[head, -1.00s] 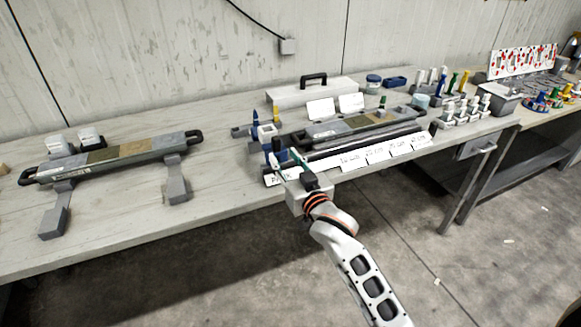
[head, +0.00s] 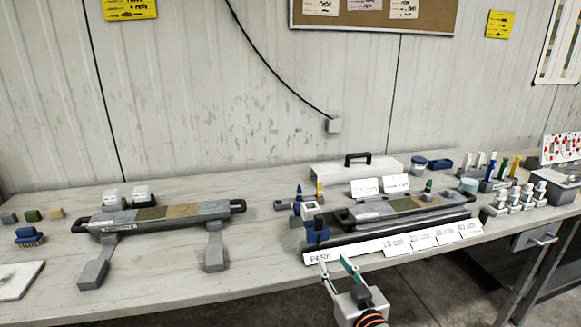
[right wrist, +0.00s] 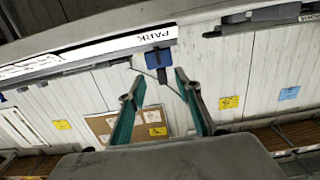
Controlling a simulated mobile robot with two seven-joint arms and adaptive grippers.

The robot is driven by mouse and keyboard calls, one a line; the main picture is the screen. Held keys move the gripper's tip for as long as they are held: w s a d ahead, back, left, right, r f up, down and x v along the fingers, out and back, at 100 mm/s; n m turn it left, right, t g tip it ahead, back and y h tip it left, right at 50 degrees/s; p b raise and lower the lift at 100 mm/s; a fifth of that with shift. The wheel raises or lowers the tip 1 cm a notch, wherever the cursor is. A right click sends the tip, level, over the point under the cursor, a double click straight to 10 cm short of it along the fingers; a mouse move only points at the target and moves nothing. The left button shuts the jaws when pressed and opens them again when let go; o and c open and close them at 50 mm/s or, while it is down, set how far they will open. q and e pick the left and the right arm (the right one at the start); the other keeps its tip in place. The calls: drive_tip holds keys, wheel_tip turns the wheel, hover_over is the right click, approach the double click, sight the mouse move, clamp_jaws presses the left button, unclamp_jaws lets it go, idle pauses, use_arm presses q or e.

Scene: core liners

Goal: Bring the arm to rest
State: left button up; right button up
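My right gripper (head: 335,264) is open and empty in front of the table's front edge, by the white PARK label (head: 318,257). In the right wrist view its two green fingers (right wrist: 158,86) stand apart with nothing between the tips. A blue block with a dark handle (head: 317,232) sits at the left end of the dark rail, behind the label. It also shows beyond the fingertips in the right wrist view (right wrist: 157,59), apart from them. My left gripper is in neither view.
A core liner on supports (head: 165,213) lies on the left of the table (head: 265,262). Another core liner (head: 405,207) lies behind the dark rail (head: 385,232). A white case (head: 340,174), small bottles and cards stand behind. Free room lies in front of the table.

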drive_tip(key=s+d+f+n+g, duration=0.1)
drive_tip(key=s+d+f+g, duration=0.2)
drive_tip(key=s+f, duration=1)
drive_tip(key=s+d+f+n+g, duration=0.1)
drive_tip(key=s+d+f+g, duration=0.2)
drive_tip(key=s+f, duration=1)
drive_tip(key=shift+s+h, duration=0.4)
drive_tip(key=shift+s, duration=0.2)
